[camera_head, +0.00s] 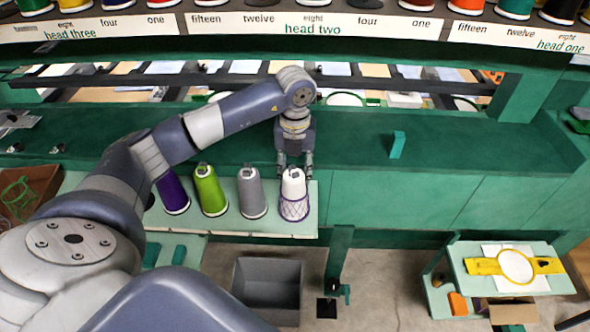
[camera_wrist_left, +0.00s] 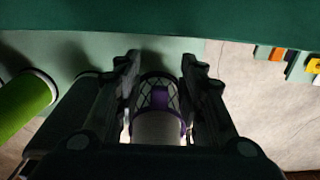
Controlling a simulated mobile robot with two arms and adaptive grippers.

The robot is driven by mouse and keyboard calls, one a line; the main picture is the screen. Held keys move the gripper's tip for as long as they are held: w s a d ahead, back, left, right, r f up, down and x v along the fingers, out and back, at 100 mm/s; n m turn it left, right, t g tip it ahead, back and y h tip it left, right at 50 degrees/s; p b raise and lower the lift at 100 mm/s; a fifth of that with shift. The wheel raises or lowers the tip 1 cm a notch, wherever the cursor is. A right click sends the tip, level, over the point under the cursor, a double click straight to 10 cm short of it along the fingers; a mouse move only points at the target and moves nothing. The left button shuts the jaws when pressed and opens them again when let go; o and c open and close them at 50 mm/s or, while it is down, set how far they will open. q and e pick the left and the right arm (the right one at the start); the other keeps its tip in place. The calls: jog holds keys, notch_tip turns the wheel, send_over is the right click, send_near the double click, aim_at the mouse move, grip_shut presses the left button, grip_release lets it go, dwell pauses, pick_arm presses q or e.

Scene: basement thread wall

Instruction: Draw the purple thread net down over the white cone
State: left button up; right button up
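The white cone (camera_head: 293,184) stands upright at the right end of a row of cones on a pale green shelf (camera_head: 240,226). The purple thread net (camera_head: 294,209) is around the cone's lower part; the upper part is bare white. My left gripper (camera_head: 295,167) points down at the cone's top, one finger on each side. In the left wrist view its fingers (camera_wrist_left: 160,92) are apart, with the white cone (camera_wrist_left: 158,128) and purple-edged net (camera_wrist_left: 159,82) between them. Small gaps show beside the cone. My right gripper is in neither view.
Grey (camera_head: 251,196), green (camera_head: 210,192) and purple (camera_head: 173,194) cones stand left of the white one. A grey bin (camera_head: 268,285) is on the floor below. The green ledge right of my gripper is mostly clear.

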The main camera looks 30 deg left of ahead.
pick_arm(q)
notch_tip(320, 180, up, 12)
dwell(0.6)
